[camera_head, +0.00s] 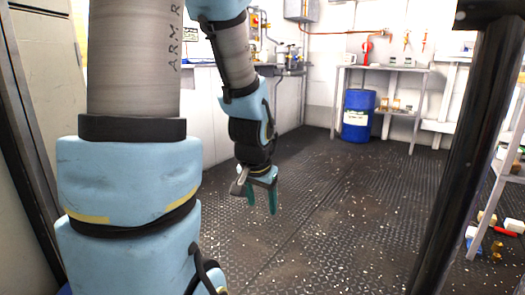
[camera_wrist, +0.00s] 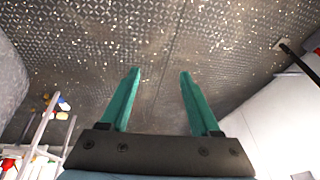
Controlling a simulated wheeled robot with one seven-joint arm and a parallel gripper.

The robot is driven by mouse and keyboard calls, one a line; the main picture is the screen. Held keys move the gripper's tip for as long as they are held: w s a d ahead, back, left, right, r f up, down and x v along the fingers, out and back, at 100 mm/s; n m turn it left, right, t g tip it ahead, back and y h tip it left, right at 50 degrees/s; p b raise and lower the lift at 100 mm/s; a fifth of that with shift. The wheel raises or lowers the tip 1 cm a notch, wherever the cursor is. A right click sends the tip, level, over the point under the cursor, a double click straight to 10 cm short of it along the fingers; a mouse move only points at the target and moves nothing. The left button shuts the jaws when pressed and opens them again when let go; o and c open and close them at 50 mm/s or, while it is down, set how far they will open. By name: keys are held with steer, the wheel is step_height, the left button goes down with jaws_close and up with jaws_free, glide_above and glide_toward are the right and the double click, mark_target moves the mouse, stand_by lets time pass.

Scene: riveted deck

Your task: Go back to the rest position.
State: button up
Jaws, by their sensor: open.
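My gripper (camera_head: 262,196) hangs from my blue and grey arm in the middle of the head view, fingers pointing down over the riveted deck (camera_head: 320,220). In the wrist view my gripper (camera_wrist: 159,85) shows two teal fingers spread apart, with nothing between them but deck floor behind. It is open and empty. It touches nothing that I can see. My upper arm fills the left of the head view and hides part of the room there.
A blue barrel (camera_head: 357,115) stands by a metal table (camera_head: 411,70) at the back. A shelf (camera_head: 494,190) stands at the right, with small coloured items (camera_head: 497,222) near its foot. A dark post (camera_head: 468,150) crosses the right side. The deck's middle is clear.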

steer(key=s+a+n+g, duration=0.2)
steer(key=s+a+n, duration=0.2)
steer(key=s+a, duration=0.15)
step_height(320, 180, up, 38)
steer(key=a+p, duration=0.1)
steer(key=p, duration=3.7)
steer(key=shift+s+a+r+n+y, duration=0.15)
steer(key=shift+r+n+y, duration=0.1)
steer(key=shift+n+y, duration=0.15)
